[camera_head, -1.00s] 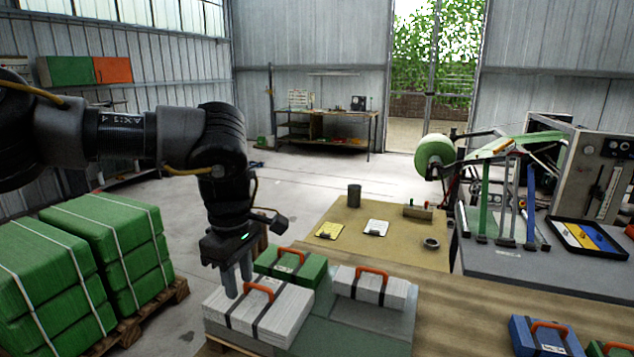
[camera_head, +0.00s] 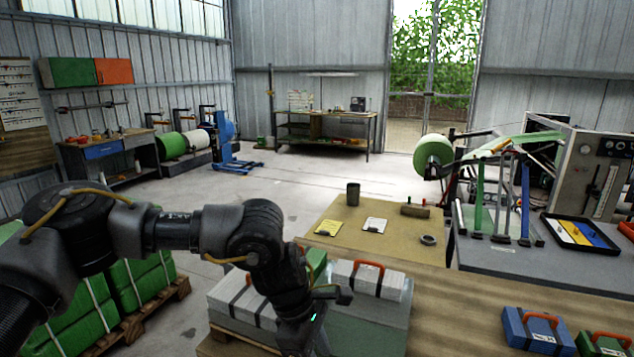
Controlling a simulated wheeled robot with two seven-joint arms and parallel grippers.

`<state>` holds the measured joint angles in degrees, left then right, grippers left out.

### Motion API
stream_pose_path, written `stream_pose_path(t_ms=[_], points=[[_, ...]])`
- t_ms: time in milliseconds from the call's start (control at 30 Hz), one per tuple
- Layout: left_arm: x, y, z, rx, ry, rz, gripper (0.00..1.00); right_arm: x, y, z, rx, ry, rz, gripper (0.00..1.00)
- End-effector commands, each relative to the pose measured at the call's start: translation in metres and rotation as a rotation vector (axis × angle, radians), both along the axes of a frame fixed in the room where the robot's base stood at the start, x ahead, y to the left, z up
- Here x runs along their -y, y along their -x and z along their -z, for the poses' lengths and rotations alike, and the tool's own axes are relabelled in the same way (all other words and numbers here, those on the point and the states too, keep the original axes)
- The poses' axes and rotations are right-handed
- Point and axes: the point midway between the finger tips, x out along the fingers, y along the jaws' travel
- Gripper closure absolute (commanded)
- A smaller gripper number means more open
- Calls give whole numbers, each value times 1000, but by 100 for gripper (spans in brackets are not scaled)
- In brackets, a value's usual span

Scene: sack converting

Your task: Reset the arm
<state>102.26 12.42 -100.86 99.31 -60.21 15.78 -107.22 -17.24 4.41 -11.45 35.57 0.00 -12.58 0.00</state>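My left arm comes in from the left, bent at the elbow, with its wrist pointing down. My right gripper is not in view.
White sack bundles (camera_head: 232,307) and a white bundle with an orange handle (camera_head: 392,284) lie beside my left wrist. A green bundle (camera_head: 317,261) is partly hidden behind it. Green stacks (camera_head: 150,280) stand on a pallet at left. Blue bundle (camera_head: 535,333) sits at lower right.

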Motion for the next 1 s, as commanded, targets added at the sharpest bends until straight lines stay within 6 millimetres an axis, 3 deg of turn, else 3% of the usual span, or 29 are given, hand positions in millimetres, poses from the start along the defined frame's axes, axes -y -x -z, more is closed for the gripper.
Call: stream_pose_path(t_ms=[33, 167, 300, 467, 567, 700, 833, 933, 967, 1000], points=[[21, 16, 15, -40, 64, -24, 67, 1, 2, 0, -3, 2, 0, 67], [85, 58, 30, -166, 283, -167, 67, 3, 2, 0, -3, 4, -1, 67], [139, 92, 18, -370, 536, -419, 67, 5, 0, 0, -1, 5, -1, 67], [166, 100, -10, -671, 786, -797, 67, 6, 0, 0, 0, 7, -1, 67], [161, 87, -22, -886, 912, -1076, 67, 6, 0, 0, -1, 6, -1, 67], [125, 59, -17, -1205, 1044, -1514, 67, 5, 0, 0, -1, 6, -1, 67], [66, 37, 17, -1498, 1121, -1967, 67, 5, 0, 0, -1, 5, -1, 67], [8, 36, 60, -1705, 1156, -2342, 67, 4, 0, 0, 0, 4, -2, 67], [-11, 39, 75, 1651, -1092, 2310, 67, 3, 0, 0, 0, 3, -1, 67], [-36, 46, 95, 1547, -990, 2219, 67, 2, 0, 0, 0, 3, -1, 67]])
